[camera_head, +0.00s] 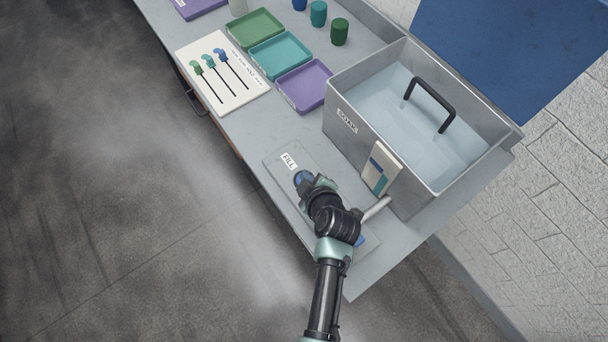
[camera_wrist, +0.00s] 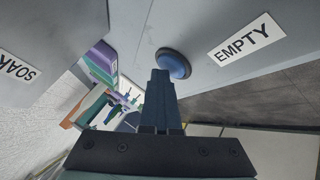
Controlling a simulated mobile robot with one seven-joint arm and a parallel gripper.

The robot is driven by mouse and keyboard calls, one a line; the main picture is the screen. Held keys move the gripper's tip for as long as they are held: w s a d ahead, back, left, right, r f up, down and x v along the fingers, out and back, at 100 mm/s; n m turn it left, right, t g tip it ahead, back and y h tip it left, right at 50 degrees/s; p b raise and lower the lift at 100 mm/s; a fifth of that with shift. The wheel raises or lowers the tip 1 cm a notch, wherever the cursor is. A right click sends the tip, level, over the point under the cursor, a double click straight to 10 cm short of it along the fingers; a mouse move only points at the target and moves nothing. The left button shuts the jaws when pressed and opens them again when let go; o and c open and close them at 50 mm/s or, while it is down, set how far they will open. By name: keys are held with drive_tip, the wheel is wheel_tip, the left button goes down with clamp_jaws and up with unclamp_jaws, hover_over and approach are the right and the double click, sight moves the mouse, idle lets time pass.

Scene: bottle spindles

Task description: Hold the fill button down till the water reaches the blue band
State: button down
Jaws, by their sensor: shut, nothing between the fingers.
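My gripper (camera_head: 309,184) is shut and empty, its fingertips at the blue domed button (camera_head: 301,177) beside the FILL label (camera_head: 289,161). In the wrist view the closed fingers (camera_wrist: 161,76) overlap the button's edge (camera_wrist: 175,62). I cannot tell whether it is pressed down. The EMPTY label (camera_wrist: 246,39) lies to its right there. A second blue button (camera_head: 360,240) shows partly behind my arm. The grey tank (camera_head: 356,150) holds pale water (camera_head: 395,110). On its near wall is a pale gauge card (camera_head: 387,158) with a dark blue band and a teal patch lower down; the exact level is too small to read.
A black handle (camera_head: 432,94) arches over the tank. A pipe (camera_head: 376,208) is near my wrist. Purple (camera_head: 304,105), teal (camera_head: 281,72) and green (camera_head: 253,48) trays, plus a white board (camera_head: 193,72) with spindles, lie farther along the bench.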

idle(0.3)
drive_tip(key=shift+r+p, duration=0.7)
drive_tip(key=shift+r, duration=0.2)
wheel_tip(320, 180, up, 5)
drive_tip(key=p, duration=0.3)
drive_tip(key=shift+p, duration=0.4)
